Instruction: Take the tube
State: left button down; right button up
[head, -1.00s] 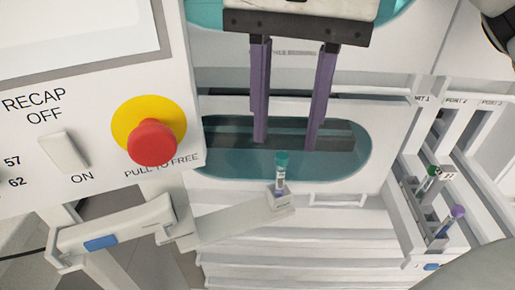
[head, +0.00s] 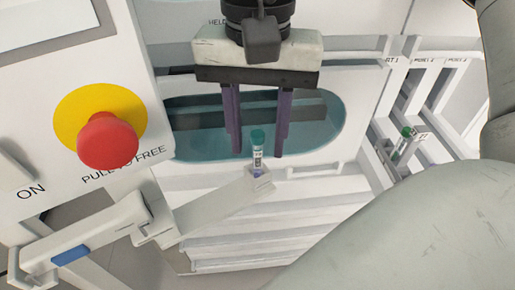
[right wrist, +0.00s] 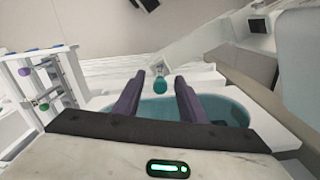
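A tube with a teal cap (head: 257,148) stands upright in a small holder (head: 262,180) at the end of a white arm. The right gripper (head: 257,154) is above and behind it in the head view, its two purple fingers apart, one on each side of the cap. In the right wrist view, the teal cap (right wrist: 160,86) shows between and just beyond the open fingertips (right wrist: 158,76). The fingers do not appear to touch the tube. My left gripper is not in view.
A machine panel with a red emergency button (head: 108,140) on a yellow ring stands at the left. A teal oval window (head: 320,125) is behind the gripper. A rack at the right holds a green-capped tube (head: 405,134). My own arm covers the lower right.

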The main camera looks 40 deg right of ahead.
jog(key=c, duration=0.9)
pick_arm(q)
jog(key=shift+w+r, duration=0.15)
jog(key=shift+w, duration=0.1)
pick_arm(e)
jog(key=shift+r, duration=0.1)
notch_tip(320, 180, up, 8)
jog(key=shift+r+p, duration=0.25)
jog(key=shift+p, duration=0.05)
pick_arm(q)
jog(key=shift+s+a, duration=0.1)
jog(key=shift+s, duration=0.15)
pick_arm(e)
jog(key=shift+r, duration=0.65)
grip_shut()
